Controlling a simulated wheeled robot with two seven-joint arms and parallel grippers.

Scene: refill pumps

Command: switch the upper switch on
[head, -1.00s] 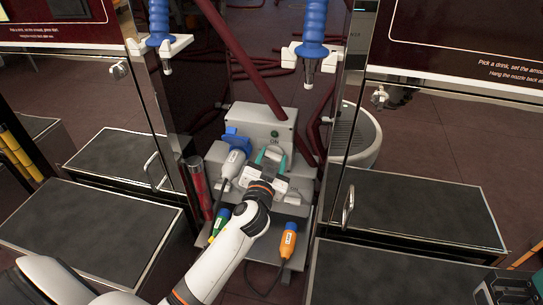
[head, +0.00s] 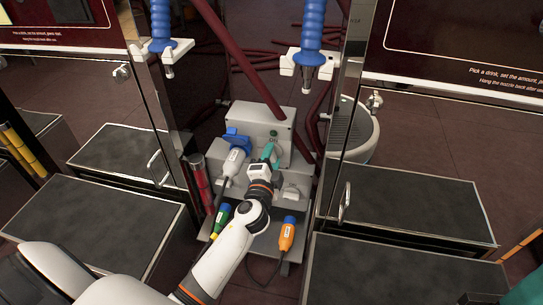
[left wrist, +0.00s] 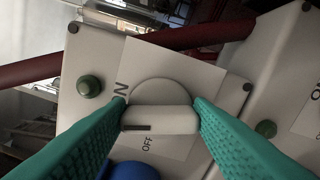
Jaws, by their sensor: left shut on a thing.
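The upper switch is a pale rotary knob (left wrist: 160,119) on a white plate marked ON and OFF, on the upper grey box (head: 245,117). My left gripper (head: 268,154) reaches up to this box from below. In the left wrist view its teal fingers (left wrist: 161,116) are shut on the knob, one at each end. A dark mark shows at the knob's left end, between the ON and OFF lettering. In the head view the gripper hides the knob. A teal piece at the lower right corner looks like part of my right gripper (head: 527,290); its jaws are cut off.
A green lamp (left wrist: 88,86) sits on the box beside the plate. A blue socket with a grey plug (head: 232,162) is left of my gripper. A lower switch (head: 291,192), an orange plug (head: 287,234) and a green-yellow plug (head: 221,218) are below. Dark red pipes (head: 250,66) cross nearby.

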